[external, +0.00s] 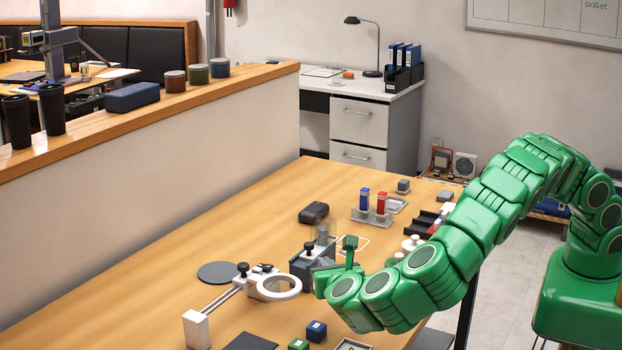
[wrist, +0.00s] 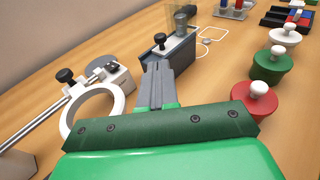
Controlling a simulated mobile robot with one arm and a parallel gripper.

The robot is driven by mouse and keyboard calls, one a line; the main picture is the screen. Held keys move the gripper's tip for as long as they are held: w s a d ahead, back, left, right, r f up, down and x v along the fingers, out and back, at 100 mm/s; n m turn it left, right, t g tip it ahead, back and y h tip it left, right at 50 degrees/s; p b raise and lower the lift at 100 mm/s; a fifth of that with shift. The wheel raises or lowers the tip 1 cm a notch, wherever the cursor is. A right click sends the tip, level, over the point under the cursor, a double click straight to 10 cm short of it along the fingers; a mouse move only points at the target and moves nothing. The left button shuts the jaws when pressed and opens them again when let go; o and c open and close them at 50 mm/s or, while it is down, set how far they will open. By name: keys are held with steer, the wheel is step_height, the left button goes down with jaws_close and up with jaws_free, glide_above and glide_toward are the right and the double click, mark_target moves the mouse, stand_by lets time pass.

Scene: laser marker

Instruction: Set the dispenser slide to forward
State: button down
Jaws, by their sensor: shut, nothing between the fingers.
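The dispenser (external: 303,272) is a dark grey block on the table with a black slide knob (external: 308,246) on top. A clear tube (external: 326,231) stands at its far end. In the wrist view, the dispenser (wrist: 180,53), its black knob (wrist: 160,39) and the clear tube (wrist: 181,20) lie just beyond my fingers. The knob stands at the near-left part of the light top plate. My gripper (wrist: 156,66) is shut and empty, its grey fingertips close in front of the dispenser's near end. I cannot tell whether they touch it. In the external view, the green hand partly hides the dispenser.
A white ring fixture (external: 294,290) on a rail stands left of my gripper. Knobbed discs, one red (wrist: 255,100) and one green (wrist: 271,66), stand to the right in the wrist view. Beyond the dispenser is a black case (external: 313,212).

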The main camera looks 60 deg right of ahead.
mark_target(310, 247)
steer(key=x, duration=0.9)
steer(key=shift+w+d+f, duration=0.1)
steer(key=shift+w+d, duration=0.15)
steer(key=shift+d, duration=0.05)
steer(key=shift+d, duration=1.2)
steer(key=v, duration=1.4)
steer(key=shift+a, duration=0.25)
